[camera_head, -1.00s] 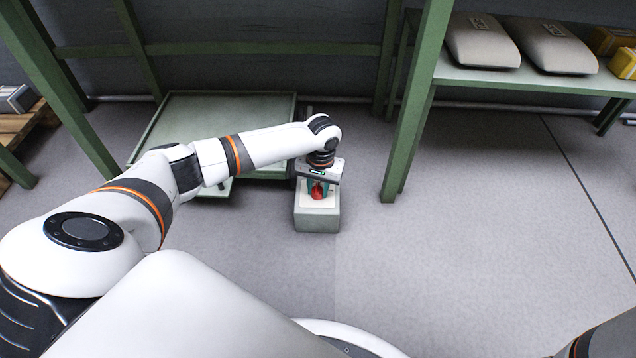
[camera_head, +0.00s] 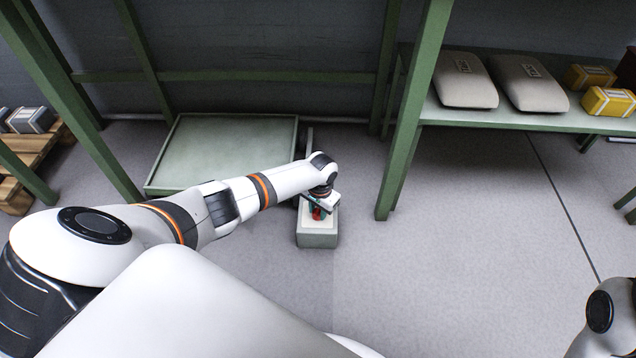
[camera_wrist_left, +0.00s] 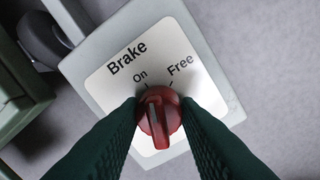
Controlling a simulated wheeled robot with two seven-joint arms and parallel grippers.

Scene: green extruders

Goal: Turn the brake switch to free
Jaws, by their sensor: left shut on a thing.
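The red brake switch (camera_wrist_left: 158,117) is a round knob with a raised ridge, on a white plate (camera_wrist_left: 101,84) marked "Brake", "On" and "Free". The plate tops a grey box (camera_head: 317,240) on the floor. My left gripper (camera_wrist_left: 160,112) is shut on the knob, one green finger on each side. The ridge's far end points up the picture, between the "On" and "Free" marks; its exact setting is hard to tell. In the head view, the left gripper (camera_head: 318,211) partly covers the red knob. My right gripper is out of view.
A flat green platform (camera_head: 225,150) lies behind the box, beside green frame posts (camera_head: 410,120). A shelf (camera_head: 500,116) at right holds grey sacks (camera_head: 465,80) and yellow boxes (camera_head: 608,102). The floor right of the box is clear.

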